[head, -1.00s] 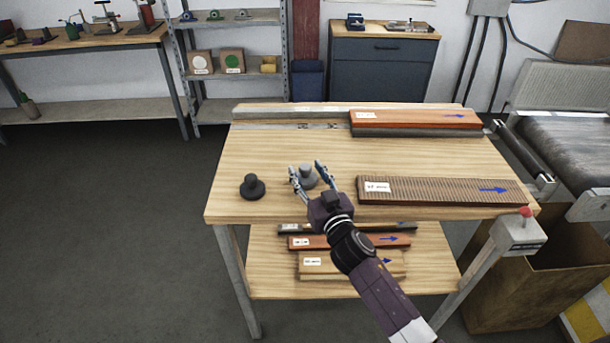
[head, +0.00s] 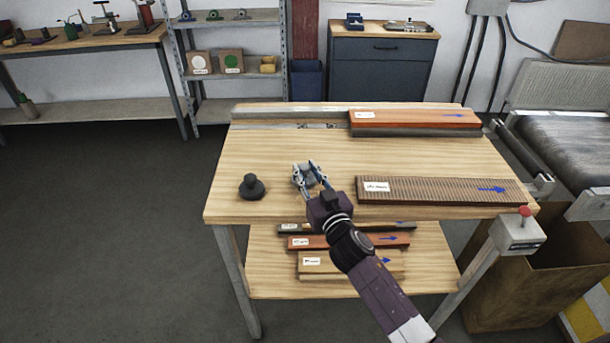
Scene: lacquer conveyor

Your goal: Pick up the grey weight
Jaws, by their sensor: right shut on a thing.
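The grey weight (head: 310,179) is on the wooden table (head: 285,148), left of the ribbed brown board. My right gripper (head: 308,171) is shut on it, with a finger on either side. The fingers and wrist hide part of the weight, and I cannot tell whether its base touches the tabletop. A dark, near-black weight (head: 252,187) with a knob stands upright on the table to the left, apart from the gripper. My left gripper is not in view.
A ribbed brown board (head: 440,191) lies right of the gripper. A red-orange board (head: 415,118) lies on a dark one at the back. A box with a red button (head: 522,232) sits at the right front corner.

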